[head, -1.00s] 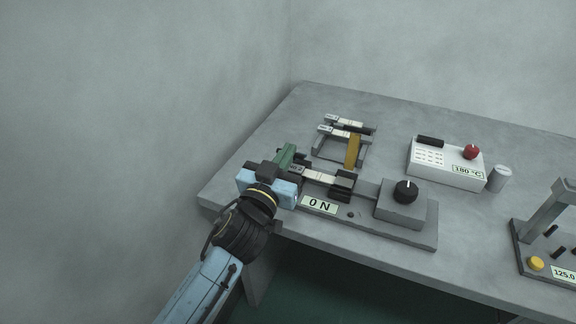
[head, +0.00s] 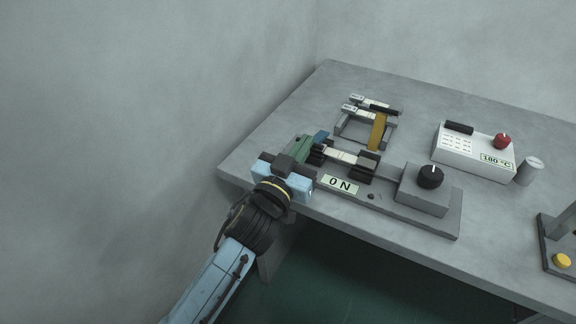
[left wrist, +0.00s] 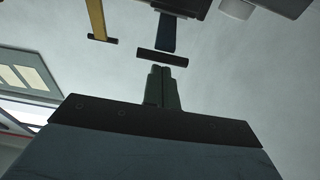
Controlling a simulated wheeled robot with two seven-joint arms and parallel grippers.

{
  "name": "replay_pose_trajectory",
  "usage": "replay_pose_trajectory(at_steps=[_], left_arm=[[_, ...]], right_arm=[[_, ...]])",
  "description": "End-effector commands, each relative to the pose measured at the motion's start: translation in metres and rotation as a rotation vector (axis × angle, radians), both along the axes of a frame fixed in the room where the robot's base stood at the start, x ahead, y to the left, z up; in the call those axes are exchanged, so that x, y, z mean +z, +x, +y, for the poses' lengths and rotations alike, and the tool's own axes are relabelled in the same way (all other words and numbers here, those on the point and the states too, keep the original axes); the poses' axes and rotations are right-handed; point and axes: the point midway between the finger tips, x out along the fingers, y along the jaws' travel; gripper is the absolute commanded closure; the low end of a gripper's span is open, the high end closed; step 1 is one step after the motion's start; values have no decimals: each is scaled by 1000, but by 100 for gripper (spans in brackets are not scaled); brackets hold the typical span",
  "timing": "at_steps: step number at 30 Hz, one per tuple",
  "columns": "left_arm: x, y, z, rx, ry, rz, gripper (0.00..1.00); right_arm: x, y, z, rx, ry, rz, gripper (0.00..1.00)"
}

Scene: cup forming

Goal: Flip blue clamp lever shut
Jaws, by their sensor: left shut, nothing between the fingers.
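The blue clamp lever (head: 321,137) stands at the left clamp (head: 318,153) of the tester, at the end of a pale strip (head: 343,156). In the left wrist view the blue lever (left wrist: 168,32) has a dark crossbar (left wrist: 162,56) at its near end. My left gripper (head: 309,142) is shut and empty, with its green fingers beside the lever and left clamp. In the left wrist view the left gripper's tips (left wrist: 160,68) lie just short of the crossbar; I cannot tell whether they touch. My right gripper is not in view.
The tester has a "0 N" label (head: 340,184) and a black knob (head: 430,177). A white "180 °C" box (head: 473,148) and a grey cylinder (head: 529,171) are to the right. The table's front edge is near my arm.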

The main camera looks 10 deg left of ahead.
Motion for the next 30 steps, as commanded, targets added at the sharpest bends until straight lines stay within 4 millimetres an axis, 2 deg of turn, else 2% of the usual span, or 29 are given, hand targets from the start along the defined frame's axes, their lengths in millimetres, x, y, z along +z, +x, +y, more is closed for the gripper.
replay_pose_trajectory(at_steps=[12, 18, 24, 30], left_arm=[[-13, -74, 25, 1, -1, 4, 100], [-19, -103, 35, 1, -1, 4, 100], [-21, -116, 39, 1, -1, 1, 100], [-21, -118, 40, 1, 0, -1, 100]], right_arm=[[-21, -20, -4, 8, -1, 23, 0], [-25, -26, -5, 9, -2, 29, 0], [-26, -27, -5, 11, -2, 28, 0], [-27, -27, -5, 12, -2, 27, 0]])
